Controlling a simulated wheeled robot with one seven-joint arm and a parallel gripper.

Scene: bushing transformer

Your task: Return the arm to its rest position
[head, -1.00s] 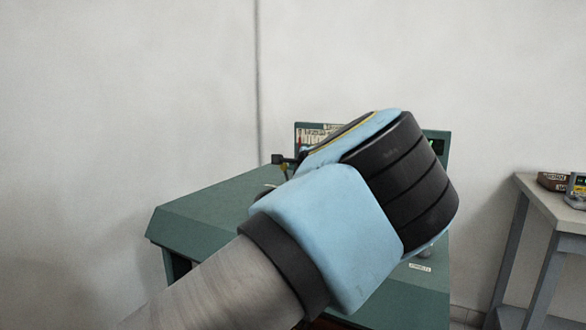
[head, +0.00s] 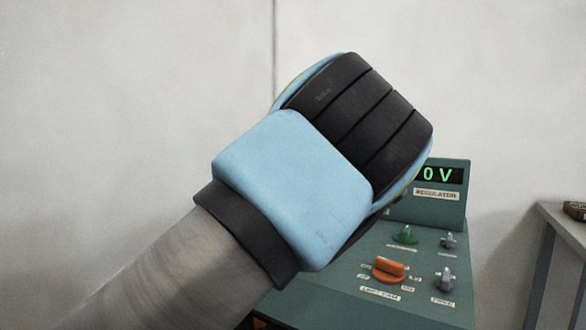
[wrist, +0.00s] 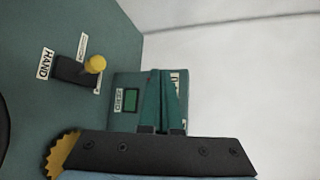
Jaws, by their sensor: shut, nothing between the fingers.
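My arm fills the middle of the head view, with a blue and black joint in front of the console; the gripper itself is hidden there. In the wrist view my gripper (wrist: 163,74) shows above its dark bar, its two narrow fingers together and empty. Behind the fingers is a green panel (wrist: 122,84) with a small green window, and they look apart from it, though the gap is hard to judge.
The green console (head: 430,225) stands behind my arm, with a display reading 0 V (head: 438,174), an orange knob (head: 388,270) and a green knob (head: 404,235). A yellow-tipped lever (wrist: 95,64) is beside a HAND label (wrist: 46,66). A grey bench (head: 562,238) stands right.

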